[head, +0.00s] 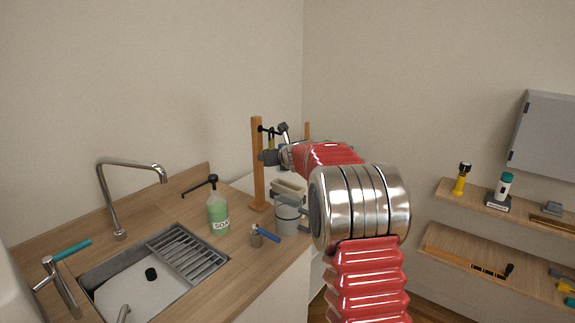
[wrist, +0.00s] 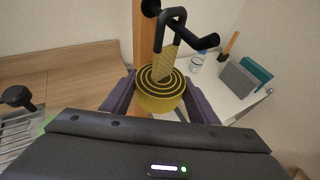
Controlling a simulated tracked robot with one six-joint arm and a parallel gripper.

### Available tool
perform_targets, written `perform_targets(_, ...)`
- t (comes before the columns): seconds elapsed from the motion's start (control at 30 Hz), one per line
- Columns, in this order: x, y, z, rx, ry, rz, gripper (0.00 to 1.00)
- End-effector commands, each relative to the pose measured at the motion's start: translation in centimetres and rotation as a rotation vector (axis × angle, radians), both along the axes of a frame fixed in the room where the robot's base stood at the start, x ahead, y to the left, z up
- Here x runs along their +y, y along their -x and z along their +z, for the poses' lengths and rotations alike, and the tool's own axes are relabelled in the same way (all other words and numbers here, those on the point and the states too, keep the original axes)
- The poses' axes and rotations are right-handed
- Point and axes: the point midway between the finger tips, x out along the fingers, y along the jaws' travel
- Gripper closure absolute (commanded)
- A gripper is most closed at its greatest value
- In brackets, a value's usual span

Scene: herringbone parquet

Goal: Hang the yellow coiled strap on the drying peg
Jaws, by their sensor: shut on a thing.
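The yellow coiled strap (wrist: 162,101) is between the fingers of my gripper (wrist: 159,86) in the wrist view, its spiral facing up. A short yellow webbing end rises from it to a black loop (wrist: 158,37). The black drying peg (wrist: 207,42) sticks out from a wooden post (wrist: 138,40) and crosses the loop in the picture. Whether the peg passes through the loop or only behind it, I cannot tell. In the head view my gripper (head: 270,157) is beside the post (head: 257,170), just below the peg (head: 266,129); the strap is mostly hidden there.
A green soap bottle (head: 218,212), a blue-handled tool (head: 266,233) and a grey bucket (head: 287,218) stand on the counter near the post. A sink (head: 125,280) with a drain rack lies left. Shelves (head: 490,262) with tools are on the right wall.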

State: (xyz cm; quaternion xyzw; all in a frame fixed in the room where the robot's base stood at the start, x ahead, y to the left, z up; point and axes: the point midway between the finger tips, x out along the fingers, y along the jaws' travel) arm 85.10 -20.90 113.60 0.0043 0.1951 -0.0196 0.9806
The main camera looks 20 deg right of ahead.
Motion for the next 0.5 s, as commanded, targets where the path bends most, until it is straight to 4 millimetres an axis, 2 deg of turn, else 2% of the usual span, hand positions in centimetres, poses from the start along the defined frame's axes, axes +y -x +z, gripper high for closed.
perform_targets(0.1, 0.0, -0.01, -0.11, 0.0, -0.002, -0.001, 0.83)
perform_targets(0.13, 0.0, -0.01, -0.11, -0.001, -0.002, -0.001, 0.45)
perform_targets(0.43, 0.0, 0.0, -0.12, 0.0, -0.001, 0.0, 0.24)
perform_targets(0.5, 0.0, 0.0, -0.12, 0.0, -0.001, 0.0, 0.24)
